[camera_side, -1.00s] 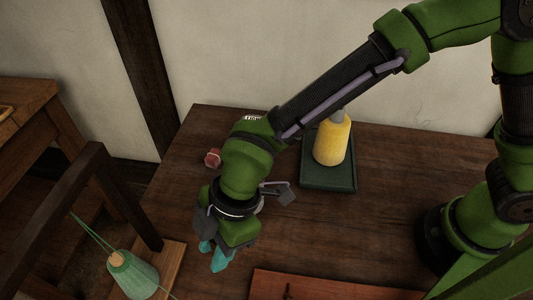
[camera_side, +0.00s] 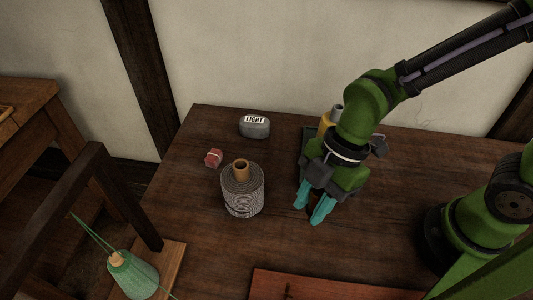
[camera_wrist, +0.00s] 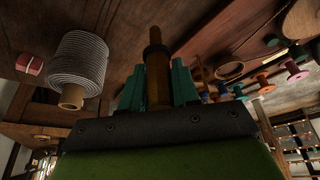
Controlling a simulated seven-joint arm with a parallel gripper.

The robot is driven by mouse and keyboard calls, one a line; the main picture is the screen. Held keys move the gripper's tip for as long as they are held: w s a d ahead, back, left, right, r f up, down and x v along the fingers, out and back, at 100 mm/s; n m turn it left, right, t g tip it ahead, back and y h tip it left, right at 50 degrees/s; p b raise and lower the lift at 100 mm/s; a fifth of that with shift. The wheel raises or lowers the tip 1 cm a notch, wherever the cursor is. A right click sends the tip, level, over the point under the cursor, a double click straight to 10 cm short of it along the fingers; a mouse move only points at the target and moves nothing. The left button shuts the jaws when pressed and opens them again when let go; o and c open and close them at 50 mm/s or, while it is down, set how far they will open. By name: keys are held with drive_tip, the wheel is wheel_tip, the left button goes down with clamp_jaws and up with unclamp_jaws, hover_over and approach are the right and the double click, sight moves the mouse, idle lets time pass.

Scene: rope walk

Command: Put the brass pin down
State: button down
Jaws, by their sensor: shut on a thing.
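The brass pin (camera_wrist: 155,72) is a brownish upright rod with a collar, seen in the wrist view between the teal fingers of my gripper (camera_wrist: 157,88). My gripper is shut on it. In the side view my gripper (camera_side: 308,211) points down over the right middle of the table, to the right of the grey cord spool. The pin is mostly hidden by the fingers there, and I cannot tell whether it touches the table.
A grey cord spool (camera_side: 242,192) stands left of my gripper. A red block (camera_side: 213,158) and a grey labelled weight (camera_side: 254,128) lie farther back. A yellow cone (camera_side: 326,122) on a dark green tray (camera_side: 306,150) is partly behind my arm. A reddish board (camera_side: 350,286) lies at the front.

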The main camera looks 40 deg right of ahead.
drive_tip(key=d+f+n, duration=0.1)
drive_tip(key=f, duration=0.1)
drive_tip(key=d+f+n+g, duration=0.1)
drive_tip(key=f+n, duration=0.2)
drive_tip(key=f, duration=0.1)
drive_tip(key=shift+w+d+f+g, duration=0.1)
drive_tip(key=shift+w+d+g, duration=0.2)
drive_tip(key=shift+d, duration=0.1)
idle(0.3)
drive_tip(key=c, duration=0.8)
unclamp_jaws()
drive_tip(key=shift+f, duration=0.15)
